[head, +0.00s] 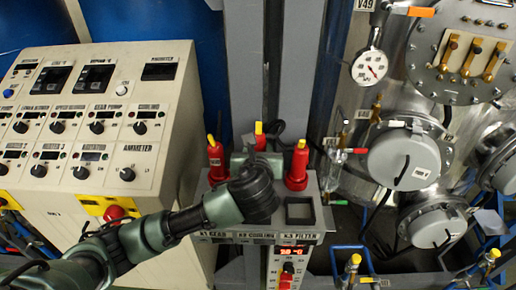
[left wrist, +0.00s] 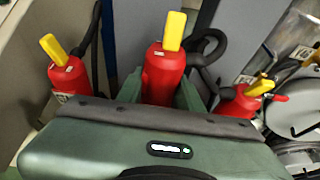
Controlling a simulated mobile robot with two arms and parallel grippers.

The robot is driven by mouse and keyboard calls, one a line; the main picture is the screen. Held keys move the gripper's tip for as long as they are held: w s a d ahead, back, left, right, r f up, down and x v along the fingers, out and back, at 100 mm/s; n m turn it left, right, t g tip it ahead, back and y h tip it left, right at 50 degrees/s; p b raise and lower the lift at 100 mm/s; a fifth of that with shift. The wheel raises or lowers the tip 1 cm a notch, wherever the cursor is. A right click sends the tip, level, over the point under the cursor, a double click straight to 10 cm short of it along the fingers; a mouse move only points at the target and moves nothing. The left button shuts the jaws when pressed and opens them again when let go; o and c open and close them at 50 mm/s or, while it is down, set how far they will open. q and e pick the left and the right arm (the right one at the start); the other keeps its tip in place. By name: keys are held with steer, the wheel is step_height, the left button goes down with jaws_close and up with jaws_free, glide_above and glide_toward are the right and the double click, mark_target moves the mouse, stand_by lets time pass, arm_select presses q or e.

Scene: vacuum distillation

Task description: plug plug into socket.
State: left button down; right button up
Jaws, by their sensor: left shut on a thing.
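Three red plugs with yellow tops stand in a row on a grey socket box (head: 313,221). The left plug (head: 216,160) and the right plug (head: 297,165) stand free of my gripper. The middle plug (left wrist: 164,76) is between the green fingers of my left gripper (head: 258,158), which is shut on it. In the head view my wrist hides most of this plug; its yellow top (head: 259,136) shows. A square dark-framed opening (head: 300,211) at the box's front right is empty. The middle plug's lower end is hidden, so I cannot tell how it sits. My right gripper is not in view.
A beige control panel (head: 100,110) with knobs and displays stands at the left. A steel vessel (head: 420,90) with a pressure gauge (head: 370,67) and round flanges is at the right. A black cable (left wrist: 208,50) loops behind the middle plug. A grey column rises behind the box.

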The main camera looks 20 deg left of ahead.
arm_select(q)
steer(key=shift+f+b, duration=0.4)
steer(key=shift+f, duration=1.4)
steer(key=c, duration=0.8)
jaws_free()
steer(key=shift+c, duration=0.2)
steer(key=b+v, duration=0.2)
steer(key=v, duration=0.6)
steer(key=shift+f, duration=0.15)
